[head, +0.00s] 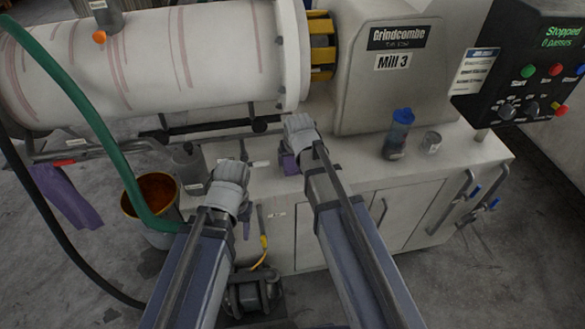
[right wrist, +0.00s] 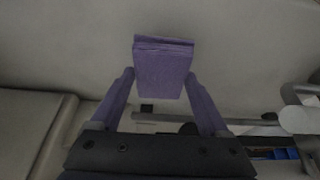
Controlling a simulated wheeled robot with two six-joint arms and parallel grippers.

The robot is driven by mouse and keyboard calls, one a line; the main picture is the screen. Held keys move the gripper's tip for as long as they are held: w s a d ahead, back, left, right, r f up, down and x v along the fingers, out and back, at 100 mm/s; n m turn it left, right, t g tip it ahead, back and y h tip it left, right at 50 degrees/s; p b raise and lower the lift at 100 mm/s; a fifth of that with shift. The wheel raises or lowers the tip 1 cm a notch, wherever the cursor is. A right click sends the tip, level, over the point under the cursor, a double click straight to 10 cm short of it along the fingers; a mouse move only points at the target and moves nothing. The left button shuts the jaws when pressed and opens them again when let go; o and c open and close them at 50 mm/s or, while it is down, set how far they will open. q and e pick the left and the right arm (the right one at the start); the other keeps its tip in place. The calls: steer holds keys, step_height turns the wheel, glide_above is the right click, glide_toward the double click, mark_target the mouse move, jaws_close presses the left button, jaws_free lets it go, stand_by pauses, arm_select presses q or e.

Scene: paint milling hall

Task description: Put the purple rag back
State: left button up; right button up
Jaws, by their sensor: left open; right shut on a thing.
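A folded purple rag (right wrist: 163,72) is held between the fingers of my right gripper (right wrist: 163,88) in the right wrist view. In the head view its purple edge (head: 289,164) shows below my right gripper (head: 287,158), above the white cabinet top, with most of it hidden by the hand. Another purple cloth (head: 65,195) hangs at the left, near the rail below the mill drum. My left gripper (head: 243,222) is open and empty in front of the cabinet; its fingertips are partly hidden.
A bucket (head: 163,235) stands on the floor at the left. A green hose (head: 95,115) crosses the left side. The mill housing (head: 385,85) stands behind.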

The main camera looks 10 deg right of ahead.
arm_select(q)
steer(key=shift+f+b, duration=0.85)
steer(key=shift+f, duration=0.5)
arm_select(e)
steer(key=shift+f, duration=1.3)
steer(key=shift+f, duration=0.2)
steer(key=o, duration=1.1)
steer(key=shift+c, duration=0.2)
arm_select(q)
steer(key=shift+f, duration=0.15)
arm_select(e)
steer(key=shift+r, duration=0.2)
steer(key=p+v, duration=1.1)
steer(key=v, duration=0.1)
arm_select(q)
step_height(320, 180, up, 11)
steer(key=shift+r, duration=0.2)
arm_select(e)
steer(key=s+a+n+g, duration=0.2)
steer(key=s+a, duration=0.1)
steer(key=s, duration=0.5)
steer(key=s+a+f+n+g+h, duration=0.1)
steer(key=s+a+g, duration=0.2)
steer(key=s, duration=0.5)
steer(key=shift+s+a+f+n, duration=0.25)
steer(key=shift+a+n, duration=0.15)
steer(key=shift+a, duration=0.15)
